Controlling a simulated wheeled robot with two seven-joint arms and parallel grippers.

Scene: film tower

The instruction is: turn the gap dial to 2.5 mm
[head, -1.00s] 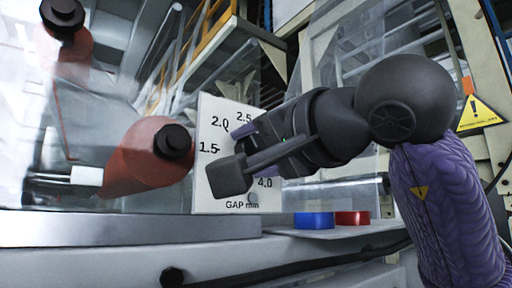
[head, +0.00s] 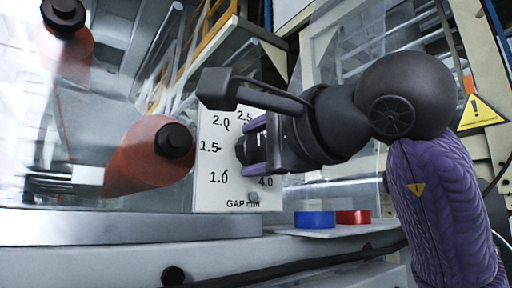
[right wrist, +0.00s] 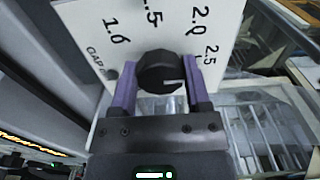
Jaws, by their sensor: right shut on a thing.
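The gap dial is a dark round knob (head: 241,149) on a white panel (head: 208,190) marked 1.0 to 4.0 and "GAP mm". My right gripper (head: 250,148) is shut on the knob, with a purple finger on each side. The right wrist view shows the knob (right wrist: 158,70) between the fingers (right wrist: 158,84). The pale line on its face points right in that view, toward the right finger and roughly the 2.5 side. The finger hides the scale there, so the exact reading cannot be told. My left gripper is not in view.
A blue button (head: 314,219) and a red button (head: 353,217) sit on a ledge right of the panel. Red rollers with black ends, one nearby (head: 145,158), stand left of it. A yellow warning sign (head: 480,112) is at the right.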

